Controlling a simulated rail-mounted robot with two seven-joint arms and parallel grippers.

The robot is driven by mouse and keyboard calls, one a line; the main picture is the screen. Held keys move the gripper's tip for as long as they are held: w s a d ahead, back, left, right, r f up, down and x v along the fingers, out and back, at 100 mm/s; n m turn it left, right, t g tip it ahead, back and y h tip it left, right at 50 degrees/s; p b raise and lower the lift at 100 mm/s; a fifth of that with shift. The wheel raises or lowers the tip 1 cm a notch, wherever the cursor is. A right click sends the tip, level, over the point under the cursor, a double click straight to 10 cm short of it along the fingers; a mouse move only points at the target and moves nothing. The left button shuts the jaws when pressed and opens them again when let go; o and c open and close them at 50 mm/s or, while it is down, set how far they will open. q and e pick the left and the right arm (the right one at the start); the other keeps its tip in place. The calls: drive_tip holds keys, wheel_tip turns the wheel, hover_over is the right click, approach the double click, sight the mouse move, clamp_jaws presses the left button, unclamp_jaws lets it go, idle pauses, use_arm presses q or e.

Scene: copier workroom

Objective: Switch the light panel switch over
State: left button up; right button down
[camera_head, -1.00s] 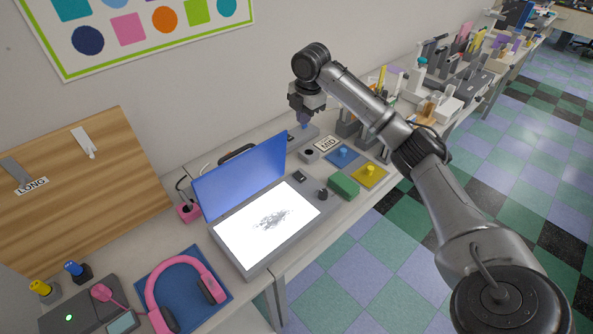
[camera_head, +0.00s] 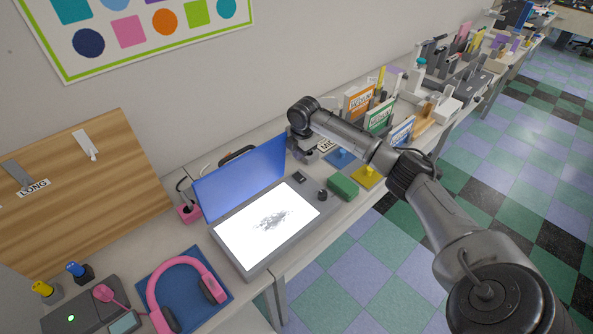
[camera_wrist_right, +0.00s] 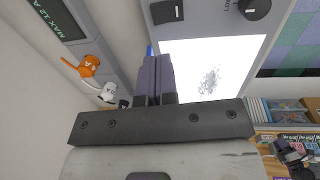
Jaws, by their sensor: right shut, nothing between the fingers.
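The light panel (camera_head: 245,252) lies on the bench with its white surface lit and its blue lid (camera_head: 240,178) raised at the back. Its small black switch (camera_head: 299,177) sits at the panel's far right corner, beside a black knob (camera_head: 321,194). The right wrist view shows the switch (camera_wrist_right: 166,11) and the knob (camera_wrist_right: 256,8) at the top. My right gripper (camera_wrist_right: 154,56) is shut and empty, its fingertips short of the switch in that picture. In the head view my right gripper (camera_head: 301,153) is low beside the lid's right edge, its tips hard to make out.
A green block (camera_head: 342,187) and a yellow plate with a knob (camera_head: 368,175) lie right of the panel. Pink headphones (camera_head: 181,284) lie on a blue mat at the left. Orange (camera_wrist_right: 88,65) and white (camera_wrist_right: 108,91) plugs show in the wrist view. Upright signs stand behind my arm.

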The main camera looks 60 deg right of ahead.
sight(296, 175)
use_arm(q)
drive_tip(key=shift+a+r+p, duration=0.2)
drive_tip(key=shift+r+p, duration=0.25)
use_arm(e)
drive_tip(key=f, duration=0.6)
drive_tip(key=w+f, duration=0.1)
drive_tip(key=f, duration=0.2)
drive_tip(key=shift+d+f, duration=0.15)
drive_tip(key=shift+f, duration=0.15)
